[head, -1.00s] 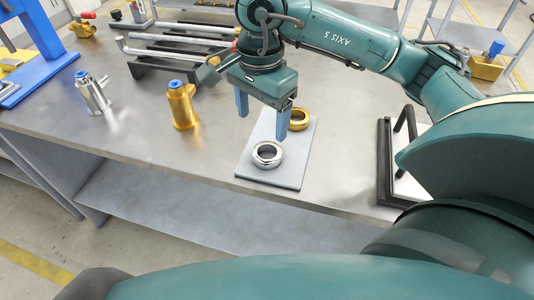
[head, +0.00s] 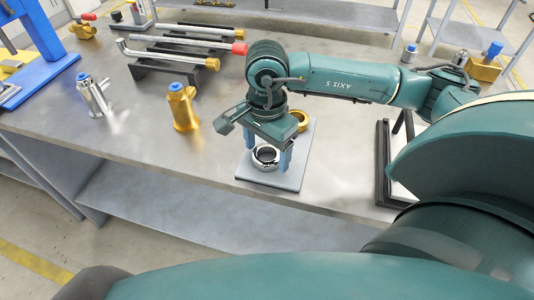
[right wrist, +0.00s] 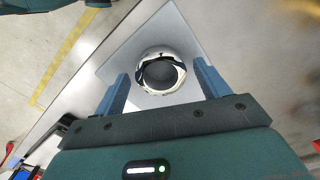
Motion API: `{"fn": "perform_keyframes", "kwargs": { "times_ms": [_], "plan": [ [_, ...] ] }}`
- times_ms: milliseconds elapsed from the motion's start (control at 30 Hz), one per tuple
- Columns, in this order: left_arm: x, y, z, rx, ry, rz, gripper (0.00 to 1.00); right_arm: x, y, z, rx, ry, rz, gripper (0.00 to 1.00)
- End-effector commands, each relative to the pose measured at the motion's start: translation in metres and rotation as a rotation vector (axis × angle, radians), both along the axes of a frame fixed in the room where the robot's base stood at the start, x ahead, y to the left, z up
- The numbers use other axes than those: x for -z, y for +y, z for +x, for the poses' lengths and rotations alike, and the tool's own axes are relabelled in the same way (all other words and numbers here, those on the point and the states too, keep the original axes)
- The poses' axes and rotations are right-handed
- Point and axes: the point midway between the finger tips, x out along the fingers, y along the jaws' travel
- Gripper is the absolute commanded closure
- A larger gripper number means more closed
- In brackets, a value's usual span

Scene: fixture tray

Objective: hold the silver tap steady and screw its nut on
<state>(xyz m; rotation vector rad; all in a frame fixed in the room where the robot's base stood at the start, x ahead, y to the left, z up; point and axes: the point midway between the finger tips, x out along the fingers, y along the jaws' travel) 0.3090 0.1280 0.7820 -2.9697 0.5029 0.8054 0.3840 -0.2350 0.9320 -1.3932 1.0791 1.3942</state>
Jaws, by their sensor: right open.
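The silver tap (head: 94,96), with a blue top, stands on the bench at the left, with no gripper on it. The silver nut (head: 265,155) is a ring lying on a grey plate (head: 290,178) near the bench's front edge. My right gripper (head: 268,158) is open above the plate, its blue fingers on either side of the silver nut. In the right wrist view the nut (right wrist: 160,72) sits between and just beyond the open fingers (right wrist: 160,88), apart from both. My left gripper is not in view.
A gold nut (head: 300,119) lies at the plate's back, partly behind my right gripper. A gold tap (head: 182,107) stands between the silver tap and the plate. A black rack (head: 165,72) with pipes is behind. A black-framed board (head: 385,165) lies to the right.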

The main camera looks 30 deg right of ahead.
Motion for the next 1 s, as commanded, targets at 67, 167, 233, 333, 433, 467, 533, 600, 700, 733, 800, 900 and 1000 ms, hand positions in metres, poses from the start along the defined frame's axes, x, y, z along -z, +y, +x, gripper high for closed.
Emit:
{"fn": "perform_keyframes", "kwargs": {
  "times_ms": [67, 167, 233, 333, 433, 467, 533, 600, 700, 733, 800, 900, 1000],
  "plan": [
    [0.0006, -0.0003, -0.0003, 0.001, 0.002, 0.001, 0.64, 0.0045, 0.0002, 0.0001, 0.000, -0.001, 0.001, 0.26],
    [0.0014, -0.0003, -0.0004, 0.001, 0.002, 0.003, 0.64, 0.0057, 0.0003, 0.0003, 0.000, -0.001, 0.001, 0.26],
    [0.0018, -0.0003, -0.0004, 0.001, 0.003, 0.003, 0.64, 0.0056, 0.0003, 0.0003, 0.000, -0.002, 0.001, 0.26],
    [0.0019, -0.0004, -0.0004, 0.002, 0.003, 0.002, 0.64, 0.0054, 0.0004, 0.0003, 0.000, -0.001, 0.001, 0.26],
    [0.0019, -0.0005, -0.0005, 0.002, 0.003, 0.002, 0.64, 0.0053, 0.0004, 0.0004, 0.000, -0.002, 0.001, 0.28],
    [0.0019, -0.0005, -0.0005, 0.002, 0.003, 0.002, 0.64, 0.0053, 0.0004, 0.0004, 0.000, -0.002, 0.001, 0.31],
    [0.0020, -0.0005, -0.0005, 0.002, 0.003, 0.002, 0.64, 0.0052, 0.0004, 0.0004, 0.000, -0.002, 0.001, 0.36],
    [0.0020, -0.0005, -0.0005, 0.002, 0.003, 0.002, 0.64, 0.0052, 0.0004, 0.0004, 0.000, -0.002, 0.001, 0.42],
    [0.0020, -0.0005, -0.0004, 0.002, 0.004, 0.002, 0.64, 0.0051, 0.0004, 0.0004, 0.000, -0.002, 0.001, 0.50],
    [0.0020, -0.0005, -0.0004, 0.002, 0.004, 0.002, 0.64, 0.0051, 0.0004, 0.0004, 0.000, -0.002, 0.001, 0.53],
    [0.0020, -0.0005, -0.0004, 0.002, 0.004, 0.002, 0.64, 0.0051, 0.0004, 0.0004, 0.000, -0.002, 0.001, 0.58],
    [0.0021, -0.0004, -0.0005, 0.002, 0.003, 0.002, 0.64, 0.0051, 0.0004, 0.0004, 0.000, -0.002, 0.001, 0.67],
    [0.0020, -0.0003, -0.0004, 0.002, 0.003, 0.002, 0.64, 0.0051, 0.0004, 0.0004, 0.000, -0.002, 0.001, 0.74]
  ]
}}
